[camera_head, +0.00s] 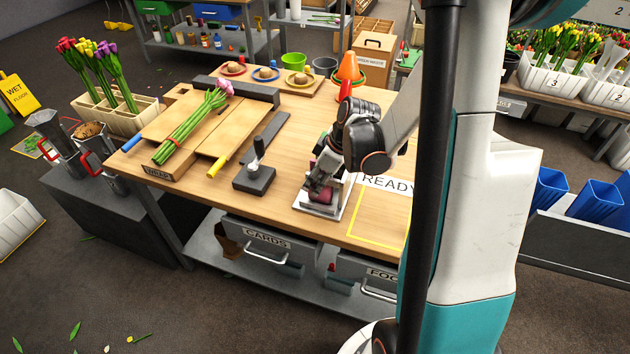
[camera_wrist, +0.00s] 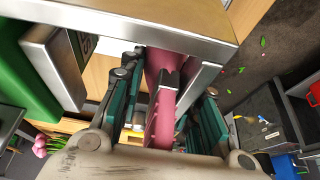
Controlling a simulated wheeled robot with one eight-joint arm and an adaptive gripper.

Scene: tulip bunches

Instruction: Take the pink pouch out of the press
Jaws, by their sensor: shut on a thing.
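The pink pouch (camera_head: 321,196) is low in the small press, whose pale metal base (camera_head: 331,213) stands near the table's front edge. My gripper (camera_head: 325,180) reaches down into the press and mostly hides it. In the wrist view the pouch (camera_wrist: 160,112) is a pink strip between the teal fingers of my gripper (camera_wrist: 165,105), which are shut on it. The press's metal frame (camera_wrist: 198,90) runs close beside the pouch, and a metal plate (camera_wrist: 150,32) crosses above it in the picture. Whether the pouch touches the frame is unclear.
Left of the press stands a dark block with a lever (camera_head: 255,175). A wooden board (camera_head: 165,150) holds a tulip bunch (camera_head: 195,125). A yellow-outlined READY area (camera_head: 378,215) lies right of the press. An orange cone (camera_head: 349,70) stands behind.

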